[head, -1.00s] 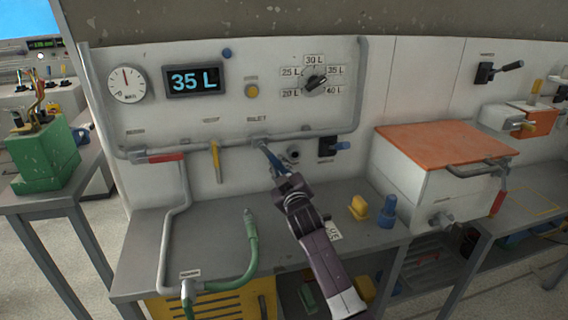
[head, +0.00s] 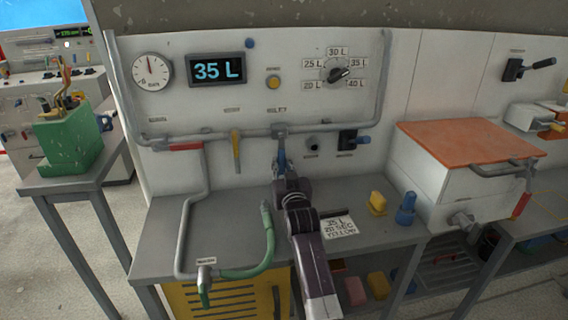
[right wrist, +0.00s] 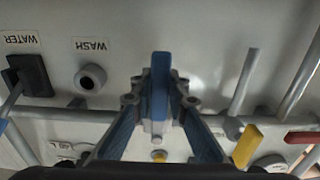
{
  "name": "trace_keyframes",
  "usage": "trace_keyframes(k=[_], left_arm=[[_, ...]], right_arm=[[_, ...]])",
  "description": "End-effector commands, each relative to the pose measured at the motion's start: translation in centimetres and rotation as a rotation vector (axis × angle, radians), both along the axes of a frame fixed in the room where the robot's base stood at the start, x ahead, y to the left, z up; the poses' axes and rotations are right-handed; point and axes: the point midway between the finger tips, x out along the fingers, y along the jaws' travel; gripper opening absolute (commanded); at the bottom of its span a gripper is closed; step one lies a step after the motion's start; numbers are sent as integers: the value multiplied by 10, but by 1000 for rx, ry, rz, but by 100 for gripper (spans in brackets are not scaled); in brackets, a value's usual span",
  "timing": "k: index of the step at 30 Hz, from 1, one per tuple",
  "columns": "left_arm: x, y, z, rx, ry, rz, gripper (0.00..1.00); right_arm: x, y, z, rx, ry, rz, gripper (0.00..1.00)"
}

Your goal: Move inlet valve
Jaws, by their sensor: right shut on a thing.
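The inlet valve (head: 279,130) sits on the grey pipe along the lower part of the white panel, below a small label. Its blue handle (right wrist: 160,85) hangs about straight down from the pipe in the head view. My right gripper (head: 282,165) is shut on this handle, with one finger on each side of it in the right wrist view (right wrist: 160,115). The gripper partly hides the handle in the head view. My left gripper is not in view.
A yellow lever (head: 236,148) and a red lever (head: 186,146) are to the left on the same pipe. A wash port (head: 312,144) and a black water valve (head: 347,140) are to the right. The display (head: 217,69) reads 35 L.

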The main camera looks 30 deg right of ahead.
Motion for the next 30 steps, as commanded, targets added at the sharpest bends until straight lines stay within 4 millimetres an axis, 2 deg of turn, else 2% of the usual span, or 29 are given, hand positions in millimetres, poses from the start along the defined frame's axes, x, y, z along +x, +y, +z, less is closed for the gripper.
trace_keyframes(k=[13, 14, 18, 26, 30], left_arm=[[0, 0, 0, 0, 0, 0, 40], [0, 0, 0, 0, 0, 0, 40], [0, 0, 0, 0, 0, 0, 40], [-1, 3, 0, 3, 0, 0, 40], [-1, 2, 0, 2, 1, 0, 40]], right_arm=[[1, 2, -1, 19, -3, 2, 0], [1, 2, -1, 19, -3, 2, 18], [1, 2, -1, 16, -3, 2, 33], [0, 1, 0, 12, -3, 1, 33], [-7, 3, -1, 12, -2, 1, 33]])
